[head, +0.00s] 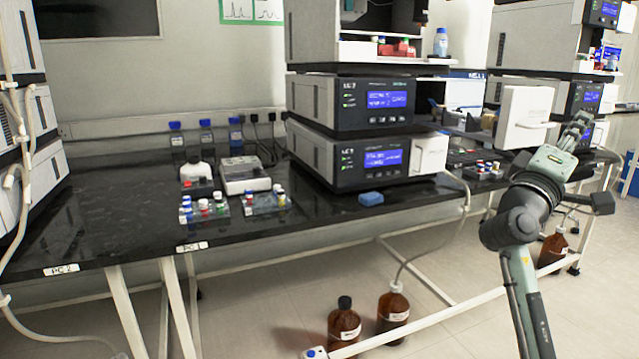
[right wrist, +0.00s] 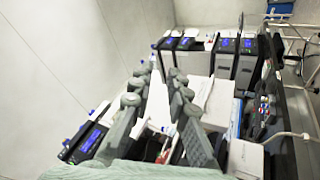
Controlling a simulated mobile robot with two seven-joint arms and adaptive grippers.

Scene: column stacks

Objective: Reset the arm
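My right gripper (head: 577,124) is raised at the right of the head view, in front of the instrument stack at the far right. In the right wrist view its two fingers (right wrist: 160,75) stand apart with a pale gap between them, and nothing is held there. The right arm comes up from the bottom right of the head view, over the floor beside the bench. My left gripper and left arm do not show.
A black bench (head: 110,225) carries instrument stacks (head: 360,165), vial racks (head: 205,208), a small grey device (head: 245,175) and a blue sponge (head: 371,198). Brown bottles (head: 344,322) stand on the floor by the white bench frame. The bench's left part is mostly clear.

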